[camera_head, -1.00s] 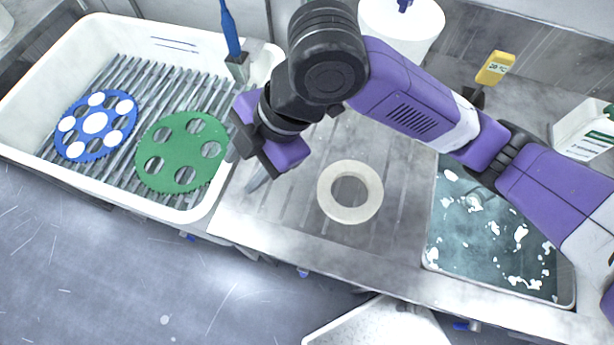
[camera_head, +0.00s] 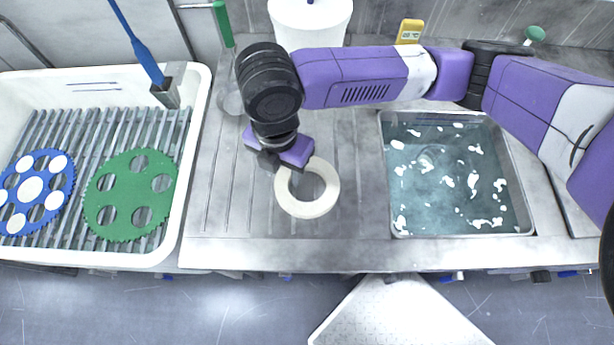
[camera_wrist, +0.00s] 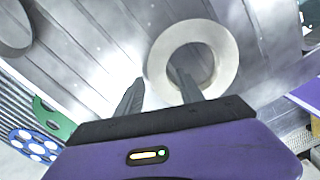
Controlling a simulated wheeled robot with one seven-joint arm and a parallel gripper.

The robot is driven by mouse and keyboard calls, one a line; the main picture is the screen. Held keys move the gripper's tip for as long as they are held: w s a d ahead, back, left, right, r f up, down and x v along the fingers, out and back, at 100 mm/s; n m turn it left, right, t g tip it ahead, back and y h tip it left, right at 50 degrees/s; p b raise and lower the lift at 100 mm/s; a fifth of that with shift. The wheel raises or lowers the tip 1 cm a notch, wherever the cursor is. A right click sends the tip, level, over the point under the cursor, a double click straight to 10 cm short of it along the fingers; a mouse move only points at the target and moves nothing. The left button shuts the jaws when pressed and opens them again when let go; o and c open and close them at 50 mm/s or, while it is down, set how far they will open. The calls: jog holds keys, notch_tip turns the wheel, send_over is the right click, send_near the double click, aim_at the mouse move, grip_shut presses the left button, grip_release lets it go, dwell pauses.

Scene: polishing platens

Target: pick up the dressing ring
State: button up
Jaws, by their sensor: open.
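The dressing ring (camera_head: 318,207) is a cream-white flat ring lying on the grey drainboard (camera_head: 240,225), between the white tub and the water basin. It also shows in the wrist view (camera_wrist: 225,45), beyond my fingers. My gripper (camera_head: 284,172) is over the ring's upper left edge in the head view and hides a little of it. The right finger overlaps the ring's hole and lower rim in the picture; the left finger is outside the ring. Contact cannot be told.
A white tub (camera_head: 172,215) at the left holds a slatted rack with a green disc (camera_head: 130,195) and a blue disc (camera_head: 38,190). A blue-handled brush (camera_head: 150,60) stands at its edge. A water basin (camera_head: 455,175) lies right. A white bucket (camera_head: 310,22) stands behind.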

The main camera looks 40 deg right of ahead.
jog(key=shift+f, duration=0.6)
grip_shut()
jog(key=shift+r, duration=0.1)
dwell(0.9)
